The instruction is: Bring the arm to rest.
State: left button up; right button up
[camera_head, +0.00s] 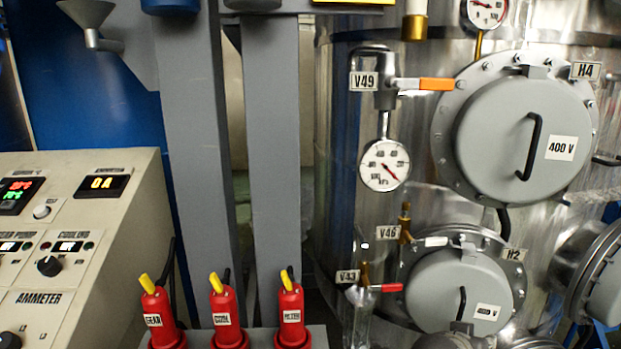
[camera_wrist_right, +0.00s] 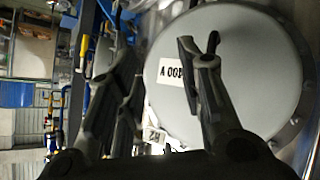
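My right gripper (camera_wrist_right: 150,62) shows in the right wrist view with its two dark fingers spread wide apart and nothing between them. Behind it is the round grey cover (camera_wrist_right: 265,65), whose 400 V label appears upside down in this view. The right finger overlaps the cover near its black handle (camera_wrist_right: 214,42); I cannot tell whether they touch. In the head view the 400 V cover (camera_head: 490,140) is closed on the steel vessel, beside the H4 tag. A grey shape at the bottom edge of the head view is too cut off to identify. My left gripper is not in view.
The steel vessel (camera_head: 340,130) carries gauges, the V49 valve with an orange lever (camera_head: 437,84), the V43 valve with a red lever (camera_head: 386,288) and the H2 cover (camera_head: 450,285). Several red switches (camera_head: 222,310) stand front centre. A control panel (camera_head: 75,225) is at left.

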jog(key=s+a+f+n+g+y, duration=0.1)
jog(key=s+a+f+n+y, duration=0.3)
jog(key=s+f, duration=0.8)
jog(key=s+a+f+n+g+y, duration=0.1)
jog(key=s+a+f+n+y, duration=0.2)
jog(key=s, duration=0.5)
jog(key=s+a+f+n+g+y, duration=0.1)
jog(key=s+a+f+g+y, duration=0.15)
jog(key=s+a, duration=0.4)
jog(key=s+d+f+b, duration=0.1)
jog(key=s+f, duration=0.1)
jog(key=f, duration=1.2)
jog(key=s+d+f, duration=0.1)
jog(key=f, duration=1.4)
jog(key=s+d+f+g+b, duration=0.1)
jog(key=s+d+f, duration=0.2)
jog(key=s+f, duration=1.2)
jog(key=shift+s+g+h, duration=0.35)
jog(key=shift+s, duration=0.3)
